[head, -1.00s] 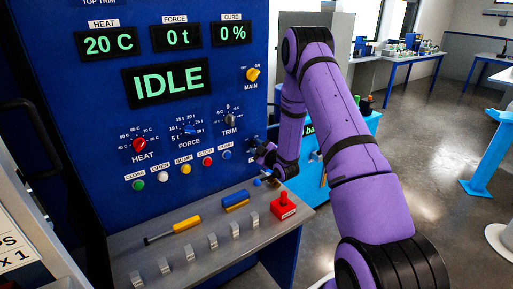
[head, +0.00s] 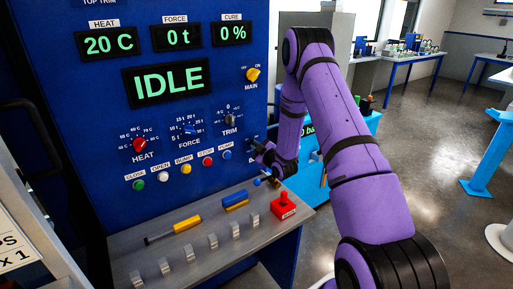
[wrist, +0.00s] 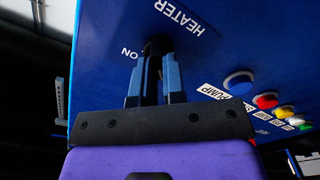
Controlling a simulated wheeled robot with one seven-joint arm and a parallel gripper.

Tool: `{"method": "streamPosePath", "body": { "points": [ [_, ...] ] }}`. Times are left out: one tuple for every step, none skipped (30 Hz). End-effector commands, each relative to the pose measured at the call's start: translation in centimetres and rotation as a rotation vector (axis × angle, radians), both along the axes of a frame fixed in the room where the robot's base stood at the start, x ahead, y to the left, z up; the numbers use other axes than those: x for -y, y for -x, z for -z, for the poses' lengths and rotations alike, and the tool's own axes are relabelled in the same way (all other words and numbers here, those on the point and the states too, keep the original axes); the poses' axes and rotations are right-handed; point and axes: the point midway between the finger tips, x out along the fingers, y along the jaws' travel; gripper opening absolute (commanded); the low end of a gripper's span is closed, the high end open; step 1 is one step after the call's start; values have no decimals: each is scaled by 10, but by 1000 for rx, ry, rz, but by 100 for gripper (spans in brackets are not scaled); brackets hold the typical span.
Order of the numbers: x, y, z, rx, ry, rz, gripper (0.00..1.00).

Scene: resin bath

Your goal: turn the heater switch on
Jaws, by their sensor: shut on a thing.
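The heater switch (wrist: 158,44) is a dark knob on the blue panel, seen in the wrist view between my fingertips beneath the HEATER label. An ON label lies to its left in that view. My gripper (wrist: 158,72) is shut on the switch, with its blue-grey fingers pointing at the panel. In the head view my gripper (head: 258,150) is at the right side of the panel, below the yellow MAIN switch. The fingers mostly cover the switch, so its exact setting cannot be told.
The panel has HEAT (head: 139,144), FORCE (head: 190,130) and TRIM (head: 230,119) dials, a row of coloured buttons and an IDLE display (head: 167,82). Below, a grey ledge holds a yellow-handled tool (head: 186,224), several grey levers and a red block (head: 284,205). Open floor lies to the right.

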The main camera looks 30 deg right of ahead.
Motion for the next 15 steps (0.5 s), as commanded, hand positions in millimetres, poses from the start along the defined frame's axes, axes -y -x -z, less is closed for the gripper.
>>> {"method": "streamPosePath", "body": {
  "points": [
    [1, 0, 0, -1, -20, 1, 0],
    [1, 0, 0, -1, -34, 1, 0],
    [1, 0, 0, -3, -57, 1, 0],
    [1, 0, 0, -3, -75, 1, 0],
    [1, 0, 0, -3, -96, 0, 0],
    [1, 0, 0, -4, -126, 1, 0],
    [1, 0, 0, -5, -149, 1, 0],
    [2, 0, 0, -6, -174, 1, 0],
    [2, 0, 0, -6, -209, 1, 0],
    [2, 0, 0, -7, -237, 1, 0],
    [2, 0, -1, -9, -265, 0, 0],
    [2, 0, -1, -10, -302, 0, 0],
    [3, 0, -1, -11, -330, 1, 0],
    [3, 0, -1, -13, -360, 1, 0],
    [2, 0, -1, -14, -398, 1, 0]
  ]
}}
